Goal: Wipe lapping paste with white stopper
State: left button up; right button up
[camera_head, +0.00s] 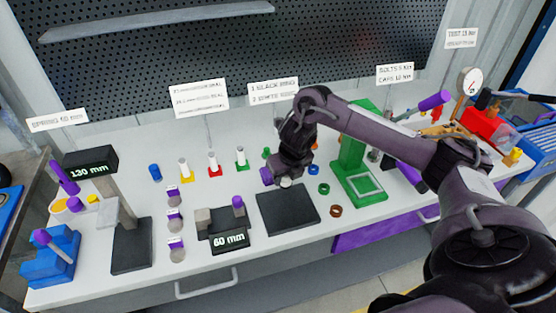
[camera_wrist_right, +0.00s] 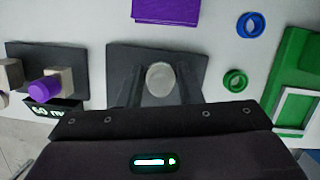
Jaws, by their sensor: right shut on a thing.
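My right gripper (camera_head: 283,180) is shut on a pale round stopper (camera_head: 286,183), held at the back edge of a dark square plate (camera_head: 290,215). In the right wrist view the stopper's round grey-white face (camera_wrist_right: 160,78) sits between the dark fingers (camera_wrist_right: 158,92), over the dark plate (camera_wrist_right: 122,60). I cannot tell whether it touches the plate. No paste can be made out on the stopper or plate. Three small white cones, on yellow (camera_head: 185,170), red (camera_head: 214,164) and green (camera_head: 241,157) bases, stand to the left. My left gripper is out of view.
A block marked 60 mm (camera_head: 230,241) stands left of the plate. A purple block (camera_wrist_right: 165,11) lies behind the plate. A 130 mm stand (camera_head: 128,225) is far left.

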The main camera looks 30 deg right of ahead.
notch_tip(320, 180, up, 2)
jog(key=shift+p, duration=0.6)
jog(key=shift+w+r+p, duration=0.2)
jog(key=shift+r+p, duration=0.4)
jog(key=shift+r, duration=0.05)
jog(key=shift+s+r, duration=0.15)
jog(key=shift+r, duration=0.3)
jog(key=shift+f, duration=0.1)
jog(key=shift+a, duration=0.1)
